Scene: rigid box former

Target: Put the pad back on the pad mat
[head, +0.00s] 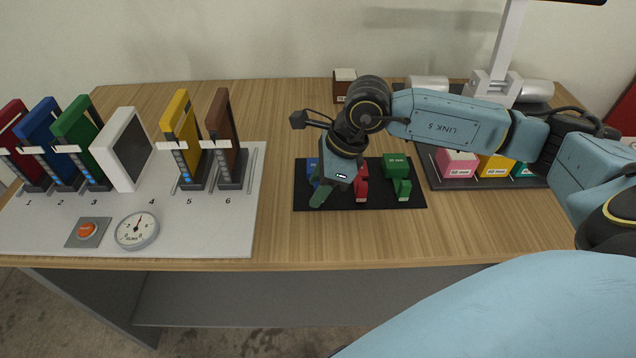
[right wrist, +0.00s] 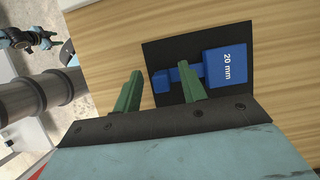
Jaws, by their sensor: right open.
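A black mat (head: 330,204) lies in the middle of the table and bears a blue, a red (head: 361,187) and a green pad (head: 396,163). The blue pad (head: 312,166) is partly hidden by my right gripper (head: 320,196) in the head view. In the right wrist view the blue pad (right wrist: 227,68), marked 20 mm, lies on the black mat (right wrist: 165,50), its narrow bar and small end block toward the gripper. My right gripper (right wrist: 160,68) is open, its green fingers apart. One finger overlaps the blue bar in that view; I cannot tell whether they touch. My left gripper is not in view.
A second dark mat (head: 436,176) at right bears pink (head: 457,163), yellow (head: 495,166) and teal blocks. A brown block (head: 344,85) stands at the back. A pale board (head: 200,232) at left holds upright coloured frames, an orange button (head: 87,230) and a dial (head: 137,230).

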